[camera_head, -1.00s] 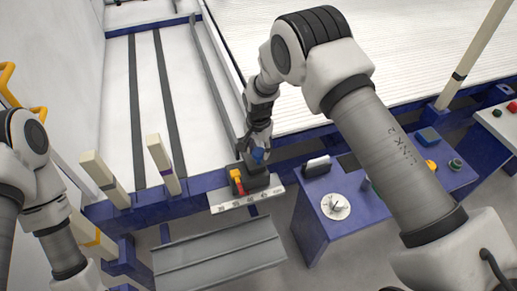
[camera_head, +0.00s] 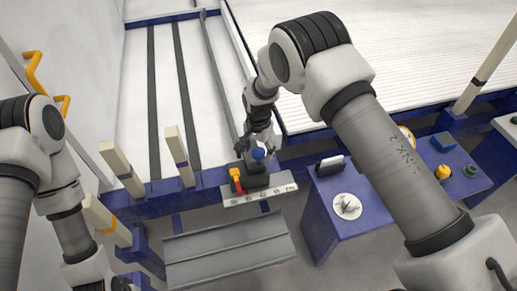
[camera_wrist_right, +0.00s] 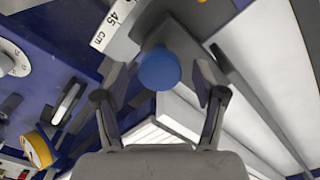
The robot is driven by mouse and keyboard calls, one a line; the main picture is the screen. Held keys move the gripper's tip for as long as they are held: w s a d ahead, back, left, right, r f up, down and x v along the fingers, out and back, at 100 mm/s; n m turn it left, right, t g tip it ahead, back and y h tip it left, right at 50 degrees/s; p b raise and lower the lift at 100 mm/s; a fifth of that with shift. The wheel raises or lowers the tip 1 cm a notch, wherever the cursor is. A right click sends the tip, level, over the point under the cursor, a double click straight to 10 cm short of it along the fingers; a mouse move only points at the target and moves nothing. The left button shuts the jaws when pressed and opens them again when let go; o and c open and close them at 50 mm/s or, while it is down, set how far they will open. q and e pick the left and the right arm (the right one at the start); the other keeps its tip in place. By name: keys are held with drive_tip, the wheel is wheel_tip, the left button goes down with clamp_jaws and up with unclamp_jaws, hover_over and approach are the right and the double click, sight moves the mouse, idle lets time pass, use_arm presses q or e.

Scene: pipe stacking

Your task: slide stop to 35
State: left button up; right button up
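The slide stop is a dark grey block (camera_head: 257,179) with a blue round knob (camera_head: 258,154), a yellow lever (camera_head: 236,174) and a red pointer (camera_head: 240,188). It sits at the scale plate (camera_head: 270,193) on the blue rail, the pointer near the plate's left end; I cannot read its value. My right gripper (camera_head: 257,146) is at the knob. In the right wrist view, the blue knob (camera_wrist_right: 159,69) lies between the spread fingers (camera_wrist_right: 158,80), with gaps at both sides. "45 cm" shows on the scale (camera_wrist_right: 112,25). My left gripper (camera_head: 120,284) barely shows at the bottom edge.
A blue console (camera_head: 345,205) with a white dial (camera_head: 347,206) and a black-and-white handle stands to the right. A grey sloped tray (camera_head: 228,246) lies below the rail. Cream posts (camera_head: 181,157) rise at the left.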

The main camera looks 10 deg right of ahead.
wheel_tip(320, 180, up, 12)
idle(0.4)
drive_tip(key=s+d+f+g+p, duration=0.2)
drive_tip(key=s+d+f+p, duration=0.15)
drive_tip(key=s, duration=0.35)
drive_tip(key=s+d+f+g+p, duration=0.15)
drive_tip(key=s+f, duration=0.25)
drive_tip(key=s, duration=0.4)
drive_tip(key=s+d+f+g+p, duration=0.1)
drive_tip(key=s+d+f+p, duration=0.2)
drive_tip(key=s, duration=0.4)
drive_tip(key=s+d+n+t+p, duration=0.2)
drive_tip(key=s+n, duration=0.6)
drive_tip(key=s, duration=0.5)
drive_tip(key=shift+d+r+t, duration=0.3)
drive_tip(key=shift+d+t, duration=0.35)
drive_tip(key=shift+t, duration=0.6)
